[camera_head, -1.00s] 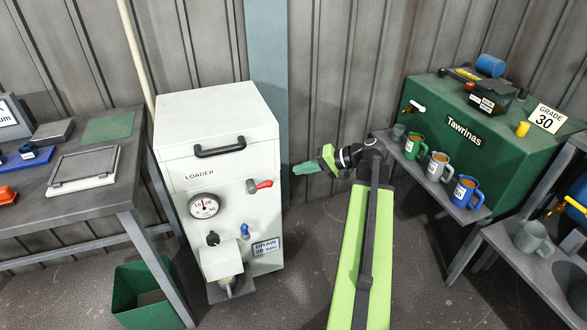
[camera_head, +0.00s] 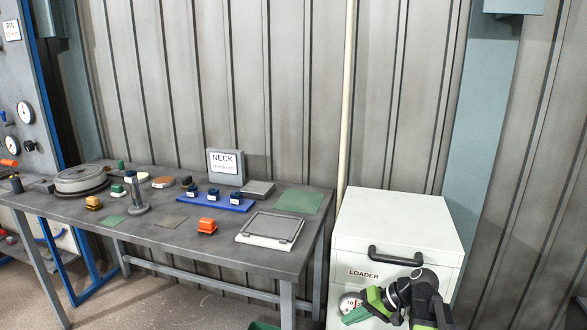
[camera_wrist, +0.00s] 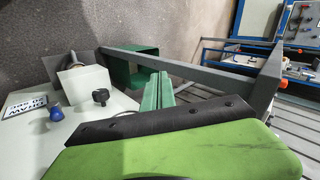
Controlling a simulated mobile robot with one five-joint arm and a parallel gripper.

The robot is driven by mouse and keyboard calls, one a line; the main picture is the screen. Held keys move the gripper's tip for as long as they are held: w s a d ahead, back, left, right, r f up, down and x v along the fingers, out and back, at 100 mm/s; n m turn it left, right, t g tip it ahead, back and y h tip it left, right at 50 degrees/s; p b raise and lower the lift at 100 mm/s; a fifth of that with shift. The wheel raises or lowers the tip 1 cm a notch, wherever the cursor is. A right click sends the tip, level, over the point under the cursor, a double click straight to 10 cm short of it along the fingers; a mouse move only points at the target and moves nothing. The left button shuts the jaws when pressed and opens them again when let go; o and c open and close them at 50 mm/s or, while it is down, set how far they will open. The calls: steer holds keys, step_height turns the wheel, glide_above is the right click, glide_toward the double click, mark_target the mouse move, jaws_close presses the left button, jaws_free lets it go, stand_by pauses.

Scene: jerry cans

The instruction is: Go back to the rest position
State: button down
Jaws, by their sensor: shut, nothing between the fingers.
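My gripper (camera_head: 354,316) shows at the lower edge of the head view, in front of the white LOADER cabinet (camera_head: 398,228) and covering part of its gauge. Its green fingers point to the left and hold nothing. In the wrist view my gripper's two green fingers (camera_wrist: 159,88) lie close together, shut and empty. Behind them are a grey table leg (camera_wrist: 195,72) and a green bin (camera_wrist: 133,66). Most of my arm is outside the head view.
A grey workbench (camera_head: 225,240) stands left of the cabinet, bearing a NECK sign (camera_head: 225,166), a blue tray (camera_head: 215,202), an orange block (camera_head: 207,226) and a framed plate (camera_head: 270,229). A blue-framed panel (camera_head: 25,90) is at far left. Floor shows below the bench.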

steer(key=s+a+f+n+g+h, duration=0.2)
steer(key=s+a+f+h, duration=0.25)
steer(key=a, duration=0.35)
steer(key=s+d+f+m+h, duration=0.15)
steer(key=d+h, duration=0.25)
steer(key=d, duration=0.4)
step_height(320, 180, up, 14)
steer(key=p, duration=1.5)
steer(key=shift+s+a+r+g, duration=0.2)
steer(key=shift+a+r+g, duration=0.05)
steer(key=shift+a+g, duration=0.1)
steer(key=shift+n, duration=0.25)
